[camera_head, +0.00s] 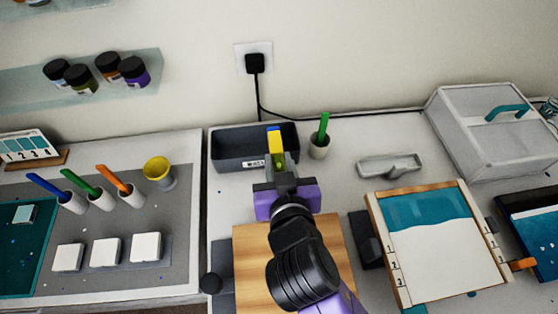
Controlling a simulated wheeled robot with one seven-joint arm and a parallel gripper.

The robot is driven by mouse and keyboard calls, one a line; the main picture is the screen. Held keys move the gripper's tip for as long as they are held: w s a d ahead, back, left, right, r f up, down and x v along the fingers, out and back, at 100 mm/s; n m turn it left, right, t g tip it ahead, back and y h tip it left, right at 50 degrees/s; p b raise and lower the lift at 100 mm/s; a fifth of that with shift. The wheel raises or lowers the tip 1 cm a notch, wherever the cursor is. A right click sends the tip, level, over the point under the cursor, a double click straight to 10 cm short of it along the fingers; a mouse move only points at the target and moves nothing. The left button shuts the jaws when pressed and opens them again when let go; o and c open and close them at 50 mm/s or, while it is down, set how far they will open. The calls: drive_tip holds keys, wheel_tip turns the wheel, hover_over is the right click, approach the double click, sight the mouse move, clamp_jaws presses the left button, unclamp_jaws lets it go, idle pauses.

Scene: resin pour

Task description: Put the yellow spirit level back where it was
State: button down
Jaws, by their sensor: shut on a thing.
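The yellow spirit level (275,142) is in the camera_head view, at the upper middle, with a blue part at its far end. My gripper (279,168) is shut on its near end. The level points away from me and overlaps the dark grey bin (228,163) in the picture. I cannot tell whether it is above the bin, inside it or touching it. My gripper and wrist hide the level's near end and part of the wooden board (336,255) below.
A cup with a green stick (319,147) stands close right of the bin. Cups with coloured sticks (100,199) and white blocks (105,250) stand left.

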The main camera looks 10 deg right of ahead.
drive_tip(key=shift+f, duration=0.45)
drive_tip(key=c, duration=1.2)
unclamp_jaws()
drive_tip(key=shift+o, duration=0.2)
drive_tip(key=shift+s+r+p, duration=0.15)
drive_tip(key=shift+r+p, duration=0.2)
drive_tip(key=shift+r, duration=0.5)
drive_tip(key=v, duration=1)
drive_tip(key=shift+r, duration=0.1)
drive_tip(key=shift+p+v, duration=0.3)
drive_tip(key=shift+v, duration=0.45)
